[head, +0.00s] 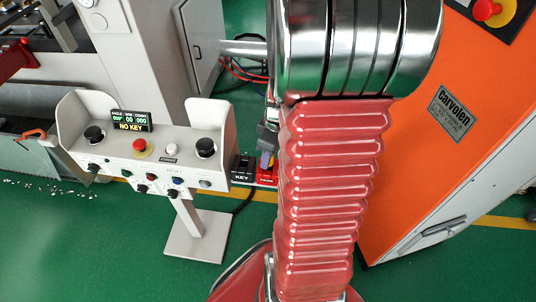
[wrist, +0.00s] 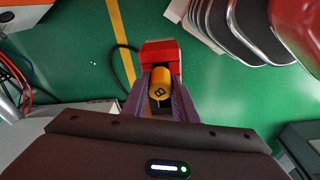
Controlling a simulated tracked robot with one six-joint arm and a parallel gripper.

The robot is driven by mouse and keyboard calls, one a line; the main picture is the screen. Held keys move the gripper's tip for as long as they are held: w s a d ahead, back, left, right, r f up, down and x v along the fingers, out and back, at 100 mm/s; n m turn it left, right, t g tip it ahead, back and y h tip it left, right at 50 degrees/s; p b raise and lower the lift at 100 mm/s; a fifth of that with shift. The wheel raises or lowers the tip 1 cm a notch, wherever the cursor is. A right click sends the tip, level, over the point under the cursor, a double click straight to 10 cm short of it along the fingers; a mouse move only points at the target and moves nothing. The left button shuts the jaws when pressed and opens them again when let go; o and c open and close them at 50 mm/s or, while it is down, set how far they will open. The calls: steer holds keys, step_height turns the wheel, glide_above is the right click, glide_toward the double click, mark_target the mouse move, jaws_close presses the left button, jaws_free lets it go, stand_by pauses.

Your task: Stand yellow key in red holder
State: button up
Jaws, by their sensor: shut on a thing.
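The yellow key (wrist: 160,86) shows its rounded yellow head with a dark mark in the wrist view. My gripper (wrist: 161,78) is shut on it, with a purple finger on each side. The red holder (wrist: 159,51) lies just beyond the fingertips in the wrist view. In the head view the red holder (head: 266,181) sits at the right side of the console, beside a black block marked KEY (head: 242,168), and my gripper (head: 267,150) is directly above it. The key's lower end is hidden, so I cannot tell whether it is in the holder.
The grey control console (head: 150,158) with knobs and buttons stands on a post to the left. Its display (head: 131,122) reads NO KEY. An orange cabinet (head: 440,110) stands at the right. A black cable (wrist: 120,58) runs beside the holder over green floor.

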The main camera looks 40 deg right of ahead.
steer(key=o, duration=1.2)
steer(key=shift+c, duration=0.2)
steer(key=shift+r, duration=0.1)
step_height(320, 180, up, 13)
steer(key=s, duration=0.2)
steer(key=shift+d+r, duration=0.2)
steer(key=shift+d, duration=0.2)
stand_by(0.4)
